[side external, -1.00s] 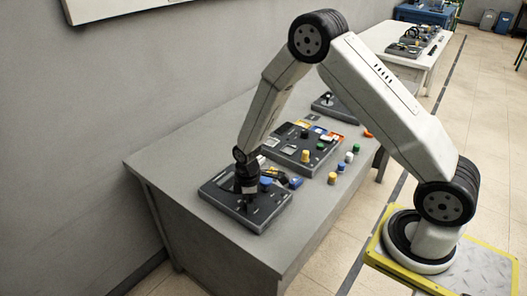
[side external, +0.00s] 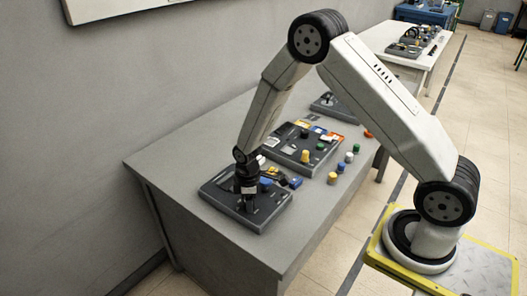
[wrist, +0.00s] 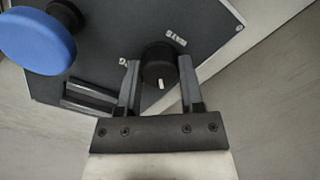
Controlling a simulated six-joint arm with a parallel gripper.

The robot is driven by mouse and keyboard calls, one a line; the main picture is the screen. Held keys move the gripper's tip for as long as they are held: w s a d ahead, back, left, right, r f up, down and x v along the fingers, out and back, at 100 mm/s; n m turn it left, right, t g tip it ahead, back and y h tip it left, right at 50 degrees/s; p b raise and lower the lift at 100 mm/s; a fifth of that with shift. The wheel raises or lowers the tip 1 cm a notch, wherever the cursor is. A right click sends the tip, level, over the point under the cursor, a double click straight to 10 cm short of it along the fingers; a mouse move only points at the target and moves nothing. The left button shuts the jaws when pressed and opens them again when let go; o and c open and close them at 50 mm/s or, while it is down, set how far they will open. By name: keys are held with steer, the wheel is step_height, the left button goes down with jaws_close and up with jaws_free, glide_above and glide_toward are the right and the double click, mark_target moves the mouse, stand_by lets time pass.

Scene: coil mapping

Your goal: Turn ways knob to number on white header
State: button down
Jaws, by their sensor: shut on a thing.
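The ways knob (wrist: 158,64) is a round black knob with a white pointer mark, on a dark panel (wrist: 115,50) beside a white "WAYS" label (wrist: 175,39). In the wrist view my gripper (wrist: 160,72) has one finger on each side of the knob, shut on it. The white mark points toward the gripper's palm. In the side view my gripper (side external: 248,203) is down over the nearest panel (side external: 270,214), and the knob is hidden there. I cannot make out a number on a white header.
A large blue knob (wrist: 36,40) stands at the upper left of the wrist view, also seen beside my gripper in the side view (side external: 265,184). A second panel (side external: 285,160) with coloured parts lies behind. Several loose coloured pegs (side external: 341,167) stand at the right. The table's front left is clear.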

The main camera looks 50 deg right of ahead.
steer(key=m, duration=0.8)
steer(key=shift+m, duration=0.4)
steer(key=m, duration=0.4)
steer(key=shift+m, duration=2.2)
steer(key=shift+c, duration=1.1)
jaws_free()
steer(key=shift+r, duration=0.1)
